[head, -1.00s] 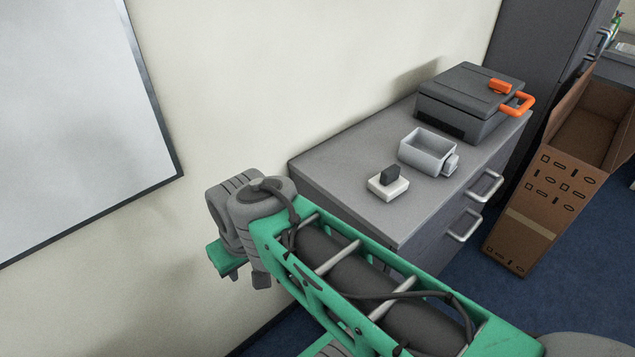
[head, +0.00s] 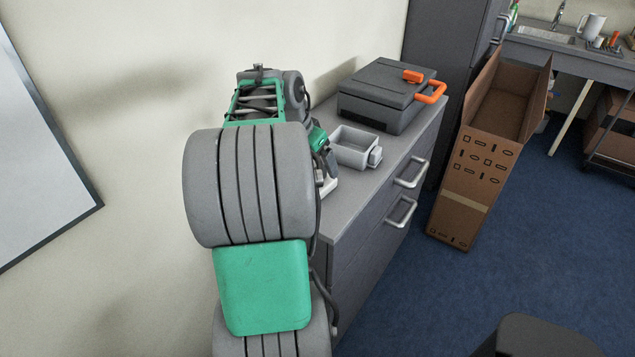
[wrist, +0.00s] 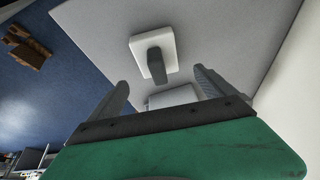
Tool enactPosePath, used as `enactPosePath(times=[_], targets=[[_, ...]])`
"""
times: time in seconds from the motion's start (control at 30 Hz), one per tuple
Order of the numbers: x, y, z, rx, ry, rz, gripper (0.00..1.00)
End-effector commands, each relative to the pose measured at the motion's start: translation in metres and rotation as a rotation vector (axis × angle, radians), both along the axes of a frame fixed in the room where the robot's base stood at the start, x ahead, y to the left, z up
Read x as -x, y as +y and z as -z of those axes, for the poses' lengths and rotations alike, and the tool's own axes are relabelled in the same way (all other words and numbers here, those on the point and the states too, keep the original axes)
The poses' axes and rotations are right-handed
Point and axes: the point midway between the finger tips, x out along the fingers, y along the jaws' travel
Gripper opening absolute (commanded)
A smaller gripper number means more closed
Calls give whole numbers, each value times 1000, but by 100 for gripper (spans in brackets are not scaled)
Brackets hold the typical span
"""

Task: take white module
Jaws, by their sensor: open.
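The white module (wrist: 142,45) is a white block with a dark grey upright part on top. In the wrist view it lies on the grey cabinet top, ahead of my gripper (wrist: 162,88) and apart from it. My gripper is open and empty, with its two dark fingers spread on either side below the module in the picture. In the head view my arm hides most of the module; only a white edge (head: 328,187) shows beside it.
A light grey open bin (head: 355,150) stands on the cabinet (head: 345,205) near the module. Behind it is a dark case (head: 385,92) with an orange handle. A tall cardboard box (head: 475,160) stands on the floor right of the cabinet.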

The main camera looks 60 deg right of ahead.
Motion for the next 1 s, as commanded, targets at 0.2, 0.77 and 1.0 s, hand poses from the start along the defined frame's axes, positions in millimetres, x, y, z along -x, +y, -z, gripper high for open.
enactPosePath(times=[0.2,0.77,1.0], targets=[[4,-9,29,-4,2,-1,94],[8,-21,67,-1,-1,-7,86],[8,-20,67,-1,-1,-7,67]])
